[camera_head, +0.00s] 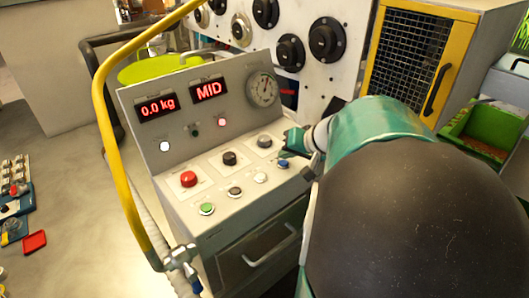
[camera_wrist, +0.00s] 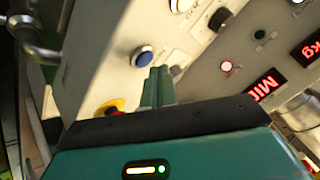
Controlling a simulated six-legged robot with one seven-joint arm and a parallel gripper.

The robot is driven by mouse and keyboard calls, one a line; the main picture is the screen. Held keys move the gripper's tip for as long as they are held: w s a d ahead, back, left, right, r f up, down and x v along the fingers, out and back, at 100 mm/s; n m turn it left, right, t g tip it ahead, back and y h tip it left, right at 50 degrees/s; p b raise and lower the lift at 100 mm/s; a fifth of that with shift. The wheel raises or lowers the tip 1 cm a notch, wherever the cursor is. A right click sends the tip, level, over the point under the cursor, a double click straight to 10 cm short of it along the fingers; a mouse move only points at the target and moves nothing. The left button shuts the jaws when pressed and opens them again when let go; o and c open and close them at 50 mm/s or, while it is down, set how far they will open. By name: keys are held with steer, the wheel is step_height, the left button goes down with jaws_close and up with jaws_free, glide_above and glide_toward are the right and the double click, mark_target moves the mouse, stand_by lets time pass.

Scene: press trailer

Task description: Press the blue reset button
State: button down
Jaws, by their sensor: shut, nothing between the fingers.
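The blue button (camera_head: 283,163) is at the right end of the lower button row on the grey control panel (camera_head: 222,190). In the wrist view the blue button (camera_wrist: 143,56) is a round cap in a pale ring, up and left of my fingertips. My gripper (camera_head: 290,146) reaches in from the right, just above the blue button. In the wrist view my gripper (camera_wrist: 160,70) has its green fingers shut together with nothing between them. Its tips are close beside the button; I cannot tell whether they touch the panel.
A red button (camera_head: 188,179), a green button (camera_head: 206,209), a white button (camera_head: 260,177) and dark knobs (camera_head: 264,141) share the panel. A display (camera_head: 208,90) reads MID. A yellow pipe (camera_head: 104,120) curves along the left. A yellow-and-red button (camera_wrist: 113,107) shows in the wrist view.

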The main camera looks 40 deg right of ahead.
mark_target(286, 164)
steer(key=shift+f, duration=0.35)
steer(key=shift+f, duration=0.4)
stand_by(0.5)
steer(key=shift+r, duration=0.85)
steer(key=shift+r, duration=0.1)
steer(key=shift+r, duration=2.4)
